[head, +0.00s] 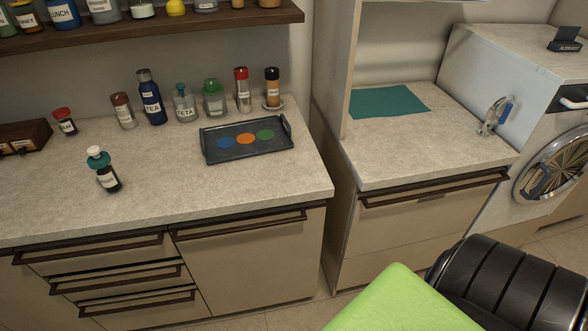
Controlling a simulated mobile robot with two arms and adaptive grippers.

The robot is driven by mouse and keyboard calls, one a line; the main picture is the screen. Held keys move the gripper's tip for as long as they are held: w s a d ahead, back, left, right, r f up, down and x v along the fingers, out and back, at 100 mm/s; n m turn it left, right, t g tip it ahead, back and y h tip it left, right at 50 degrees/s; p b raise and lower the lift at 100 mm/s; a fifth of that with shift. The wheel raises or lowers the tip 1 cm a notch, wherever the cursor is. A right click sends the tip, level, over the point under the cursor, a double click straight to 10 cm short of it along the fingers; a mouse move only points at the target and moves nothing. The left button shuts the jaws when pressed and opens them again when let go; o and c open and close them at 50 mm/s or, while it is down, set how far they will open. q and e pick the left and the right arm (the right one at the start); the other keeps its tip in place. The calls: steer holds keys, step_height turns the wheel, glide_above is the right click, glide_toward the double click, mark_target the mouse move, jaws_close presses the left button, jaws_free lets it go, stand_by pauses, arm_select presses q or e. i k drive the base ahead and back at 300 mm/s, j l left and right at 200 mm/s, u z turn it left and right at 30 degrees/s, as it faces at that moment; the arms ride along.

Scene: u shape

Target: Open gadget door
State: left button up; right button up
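A white front-loading appliance (500,60), which looks like a washing machine, stands at the far right and is cut by the picture edge. Its round door (565,160) has a light rim and a dark and tan fan-like pattern. The door appears flush with the front, and a dark curved part sits at its lower left. I cannot tell for sure which thing is the gadget. Neither of my grippers is in view.
A counter (60,200) with jars and a dark tray (247,152) runs along the left. A green surface (405,305) and black ribbed object (510,285) fill the lower right.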

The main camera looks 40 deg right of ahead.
mark_target(238, 262)
steer(key=z, duration=0.9)
steer(key=u, duration=0.2)
